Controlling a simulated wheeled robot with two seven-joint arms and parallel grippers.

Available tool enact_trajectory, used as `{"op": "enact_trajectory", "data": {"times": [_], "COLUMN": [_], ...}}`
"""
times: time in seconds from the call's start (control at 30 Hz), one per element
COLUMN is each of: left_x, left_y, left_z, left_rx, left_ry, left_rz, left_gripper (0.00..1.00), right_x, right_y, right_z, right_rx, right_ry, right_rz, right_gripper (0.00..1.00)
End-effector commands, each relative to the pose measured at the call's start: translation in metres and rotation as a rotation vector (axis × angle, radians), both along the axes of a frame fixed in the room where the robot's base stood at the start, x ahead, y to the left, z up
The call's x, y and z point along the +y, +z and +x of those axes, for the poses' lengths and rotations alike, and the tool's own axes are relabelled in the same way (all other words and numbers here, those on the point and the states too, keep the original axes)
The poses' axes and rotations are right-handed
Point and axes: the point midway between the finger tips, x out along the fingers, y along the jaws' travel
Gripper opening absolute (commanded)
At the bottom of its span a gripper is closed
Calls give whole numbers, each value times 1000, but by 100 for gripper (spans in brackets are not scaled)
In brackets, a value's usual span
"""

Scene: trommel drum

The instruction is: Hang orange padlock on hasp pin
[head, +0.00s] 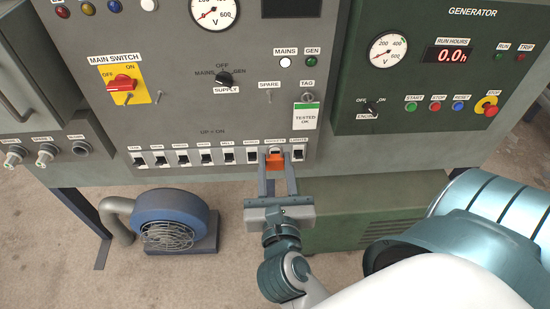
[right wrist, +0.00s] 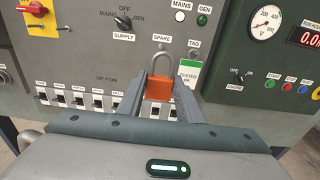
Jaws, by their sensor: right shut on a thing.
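The orange padlock (head: 275,162) is between the fingers of my right gripper (head: 276,168), in front of the breaker row. In the right wrist view the padlock (right wrist: 159,90) is upright, its grey shackle up and seemingly closed. My right gripper (right wrist: 159,88) is shut on its body. Thin pins show under the red main switch (head: 122,84), right of its yellow plate (head: 159,97) and under the SPARE label (head: 269,97); I cannot tell which is the hasp pin. The padlock is apart from all of them. My left gripper is not in view.
A white tag (head: 306,117) hangs below the TAG label. A row of black breakers (head: 207,157) runs along the panel's lower edge. The green generator panel (head: 450,60) is at right. A blue blower (head: 174,220) stands on the floor at left.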

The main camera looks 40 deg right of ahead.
Motion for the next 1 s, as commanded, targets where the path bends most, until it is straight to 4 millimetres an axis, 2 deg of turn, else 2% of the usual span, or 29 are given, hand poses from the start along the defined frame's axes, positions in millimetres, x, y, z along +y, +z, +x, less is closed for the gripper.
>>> {"op": "enact_trajectory", "data": {"times": [1.0], "left_x": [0], "left_y": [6], "left_z": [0], "left_rx": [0], "left_ry": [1], "left_rz": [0], "left_gripper": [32], "right_x": [13], "right_y": [1], "right_z": [-20], "right_rx": [-1], "right_ry": [1], "right_rz": [0], "right_gripper": [7]}}
